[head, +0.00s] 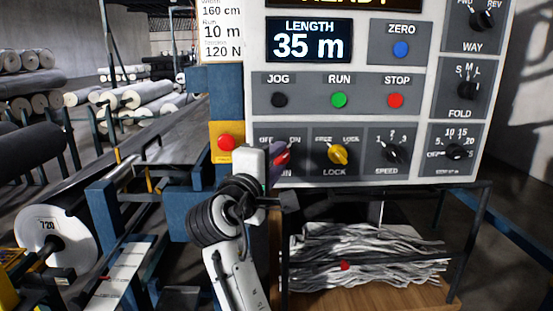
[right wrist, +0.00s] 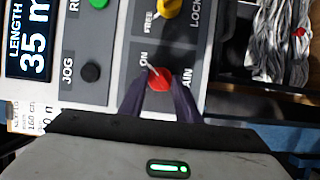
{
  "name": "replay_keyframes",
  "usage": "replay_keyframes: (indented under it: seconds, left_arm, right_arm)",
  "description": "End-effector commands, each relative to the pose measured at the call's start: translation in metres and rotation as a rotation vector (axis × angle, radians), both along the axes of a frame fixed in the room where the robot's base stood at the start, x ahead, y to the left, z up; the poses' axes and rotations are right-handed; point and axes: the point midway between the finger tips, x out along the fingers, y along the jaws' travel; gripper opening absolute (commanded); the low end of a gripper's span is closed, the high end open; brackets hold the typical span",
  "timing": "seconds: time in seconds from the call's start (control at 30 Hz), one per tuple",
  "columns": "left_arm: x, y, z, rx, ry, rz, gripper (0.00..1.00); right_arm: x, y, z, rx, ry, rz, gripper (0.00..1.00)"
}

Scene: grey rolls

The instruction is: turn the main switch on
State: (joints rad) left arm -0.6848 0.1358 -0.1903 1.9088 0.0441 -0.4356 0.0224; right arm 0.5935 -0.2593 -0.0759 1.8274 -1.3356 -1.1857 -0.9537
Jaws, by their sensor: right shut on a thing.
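The main switch is a red knob (head: 283,157) at the lower left of the control panel, under OFF and ON marks. In the right wrist view the red knob (right wrist: 159,79) shows a pale pointer line that leans toward the ON mark. My right gripper (right wrist: 160,86) has its dark fingers on both sides of the knob, shut on it. In the head view this gripper (head: 276,156) covers the knob's left side and part of its label. My left gripper is not in view.
A yellow lock knob (head: 338,154) sits just right of the switch, then a black speed knob (head: 393,152). Black, green and red buttons are above. A red button on a yellow box (head: 226,142) is close on the left. A shelf with grey strips (head: 365,255) is below.

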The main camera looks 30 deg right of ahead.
Motion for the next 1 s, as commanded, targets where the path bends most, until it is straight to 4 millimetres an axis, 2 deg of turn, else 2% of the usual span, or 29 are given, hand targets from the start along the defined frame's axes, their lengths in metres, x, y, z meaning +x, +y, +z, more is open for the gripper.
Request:
replay_keyframes:
  seconds: [0.4, 0.43, 0.5, 0.53, 0.83, 1.0]
  left_arm:
    - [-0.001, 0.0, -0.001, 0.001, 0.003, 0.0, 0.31]
    - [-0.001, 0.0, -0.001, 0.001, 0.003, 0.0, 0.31]
    - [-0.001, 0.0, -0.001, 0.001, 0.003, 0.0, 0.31]
    - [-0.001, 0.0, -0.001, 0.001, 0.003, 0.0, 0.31]
    - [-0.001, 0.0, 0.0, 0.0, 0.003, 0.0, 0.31]
    - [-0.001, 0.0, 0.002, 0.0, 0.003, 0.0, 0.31]
  right_arm:
    - [0.0, 0.0, -0.001, 0.009, -0.004, -0.001, 0.07]
    - [0.0, 0.0, -0.001, 0.009, -0.005, -0.001, 0.35]
    - [0.0, 0.0, -0.001, 0.009, -0.005, -0.001, 0.47]
    - [0.0, 0.0, -0.001, 0.008, -0.004, -0.001, 0.48]
    - [-0.001, 0.001, 0.0, 0.007, -0.004, 0.0, 0.48]
    - [-0.006, 0.016, 0.0, 0.007, -0.003, -0.002, 0.48]
